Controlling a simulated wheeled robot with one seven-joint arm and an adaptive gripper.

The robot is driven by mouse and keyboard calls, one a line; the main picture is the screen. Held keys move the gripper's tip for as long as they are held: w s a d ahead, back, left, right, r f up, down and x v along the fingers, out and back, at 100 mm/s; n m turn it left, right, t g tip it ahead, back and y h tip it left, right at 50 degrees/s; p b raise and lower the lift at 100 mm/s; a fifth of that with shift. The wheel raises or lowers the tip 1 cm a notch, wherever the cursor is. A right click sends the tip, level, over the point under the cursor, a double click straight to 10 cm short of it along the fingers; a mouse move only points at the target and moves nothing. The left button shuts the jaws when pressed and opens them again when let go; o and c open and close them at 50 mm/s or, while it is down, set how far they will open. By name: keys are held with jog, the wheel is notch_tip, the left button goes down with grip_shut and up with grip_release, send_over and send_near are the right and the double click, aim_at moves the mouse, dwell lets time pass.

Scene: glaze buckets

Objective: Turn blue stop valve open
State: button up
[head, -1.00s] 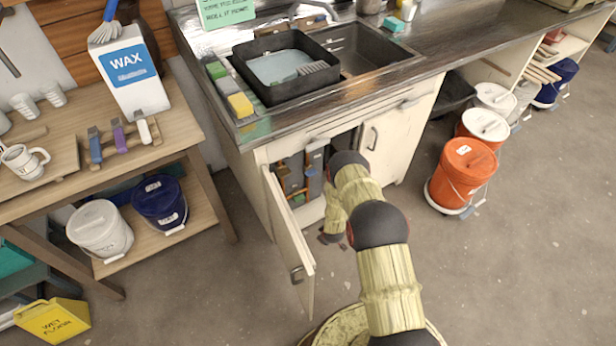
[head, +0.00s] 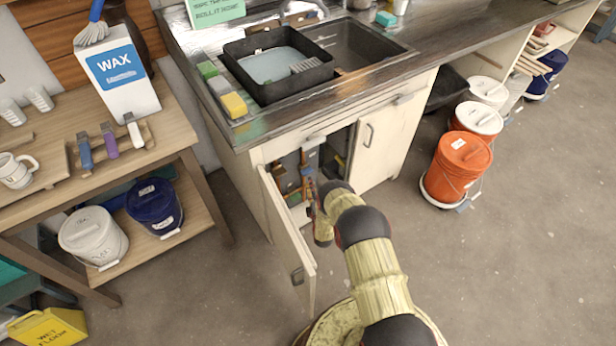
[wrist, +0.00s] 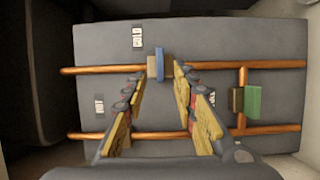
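The blue stop valve (wrist: 160,63) is in the wrist view, on the upper horizontal copper pipe (wrist: 100,70). Its blue handle stands crosswise to that pipe, next to a tan block. A green valve (wrist: 253,101) sits lower right by the vertical branch pipe. My gripper (wrist: 159,75) is open, its yellow-and-red fingers pointing at the blue valve, one to each side of it in the picture. I cannot tell whether they touch it. In the head view my arm reaches into the open sink cabinet (head: 296,257); the blue valve cannot be made out there.
The left cabinet door (head: 288,240) stands open beside my arm; the right door (head: 385,150) is shut. A second copper pipe (wrist: 85,134) runs below. An orange bucket (head: 458,168) stands on the floor to the right. The floor between is clear.

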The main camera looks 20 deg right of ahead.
aim_at(307, 172)
jog(key=w+d+b, duration=0.1)
jog(key=w, duration=0.5)
jog(key=shift+b, duration=0.4)
jog(key=shift+d, duration=0.1)
jog(key=shift+c, duration=1.1)
grip_shut()
